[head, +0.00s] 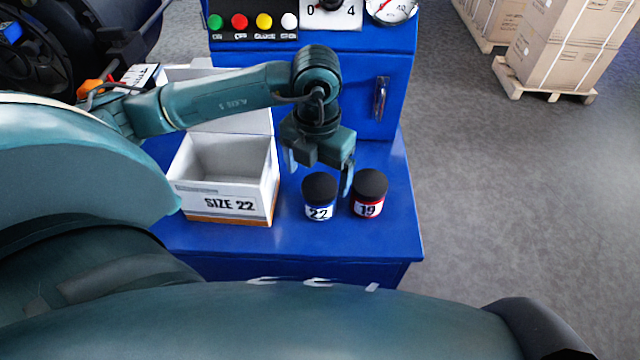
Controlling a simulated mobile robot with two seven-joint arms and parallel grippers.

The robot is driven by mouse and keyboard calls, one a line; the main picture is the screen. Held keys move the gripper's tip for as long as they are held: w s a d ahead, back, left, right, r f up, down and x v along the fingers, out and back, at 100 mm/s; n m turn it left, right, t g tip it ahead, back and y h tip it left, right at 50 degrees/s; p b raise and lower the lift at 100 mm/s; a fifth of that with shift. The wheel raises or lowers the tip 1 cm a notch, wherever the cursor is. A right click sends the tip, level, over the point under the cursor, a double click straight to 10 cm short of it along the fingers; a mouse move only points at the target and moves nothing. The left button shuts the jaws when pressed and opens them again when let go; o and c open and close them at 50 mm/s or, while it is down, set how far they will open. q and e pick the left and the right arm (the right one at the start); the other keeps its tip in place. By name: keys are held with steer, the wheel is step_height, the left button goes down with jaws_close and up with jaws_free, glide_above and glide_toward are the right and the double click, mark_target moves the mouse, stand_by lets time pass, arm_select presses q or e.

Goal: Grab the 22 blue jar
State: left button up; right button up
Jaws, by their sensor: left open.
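The 22 blue jar (319,211) stands upright on the blue bench, with a black lid and a white label reading 22. My left gripper (319,180) is open, with its fingers pointing down, just above and behind this jar. One finger hangs at the jar's right side, by the gap to the other jar; the other finger is at the upper left. I cannot tell whether a finger touches the jar. The 19 red jar (368,207) stands close to the right, also with a black lid. My right gripper is not in view.
An open white box (228,204) labelled SIZE 22 stands left of the jars and looks empty. The blue bench (330,243) has a machine panel with coloured buttons (240,22) and a handle (380,98) behind. Cartons on pallets (560,45) stand far right.

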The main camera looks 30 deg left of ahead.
arm_select(q)
steer(key=shift+f, duration=0.75)
steer(key=shift+f+b, duration=0.25)
steer(key=shift+b, duration=0.05)
steer(key=f+b, duration=0.1)
steer(key=f, duration=0.1)
steer(key=f+b, duration=0.1)
steer(key=f, duration=0.1)
steer(key=shift+d, duration=0.2)
steer(key=shift+f+b, duration=0.3)
steer(key=shift+b, duration=0.05)
steer(key=shift+w+r, duration=0.1)
steer(key=shift+r, duration=0.05)
steer(key=c, duration=1.5)
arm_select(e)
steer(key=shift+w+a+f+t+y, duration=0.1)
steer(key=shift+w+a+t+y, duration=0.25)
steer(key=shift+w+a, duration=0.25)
